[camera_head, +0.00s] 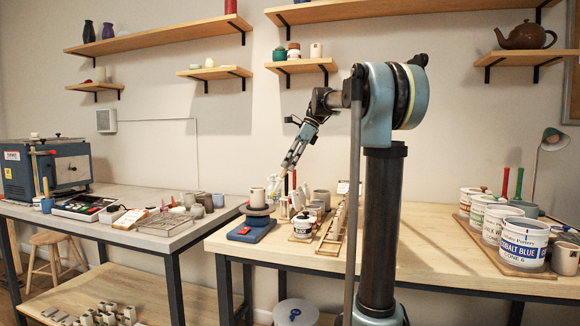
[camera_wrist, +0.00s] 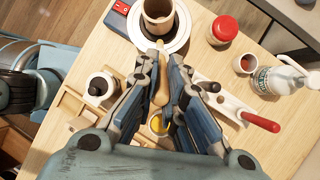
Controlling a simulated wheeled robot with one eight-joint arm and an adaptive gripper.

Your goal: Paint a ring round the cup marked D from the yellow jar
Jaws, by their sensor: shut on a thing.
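A cup (camera_head: 257,198) stands upright on the round plate of a small wheel (camera_head: 248,231) with a blue base. The cup also shows at the top of the wrist view (camera_wrist: 157,22); I cannot read a letter on it. My gripper (camera_head: 288,166) is above and to the right of the cup in the head view. In the wrist view my gripper (camera_wrist: 162,62) is shut on a brush with a wooden handle (camera_wrist: 161,85). The brush's bristle end is not clear. A yellow patch (camera_wrist: 158,125), perhaps the yellow jar's paint, shows between the fingers, partly hidden.
A red-lidded jar (camera_wrist: 223,28), a spray bottle (camera_wrist: 278,80) and a red-handled tool (camera_wrist: 260,121) are on the right in the wrist view. A dark-knobbed pot (camera_wrist: 101,87) is on the left. Large labelled buckets (camera_head: 522,243) stand at the table's right end.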

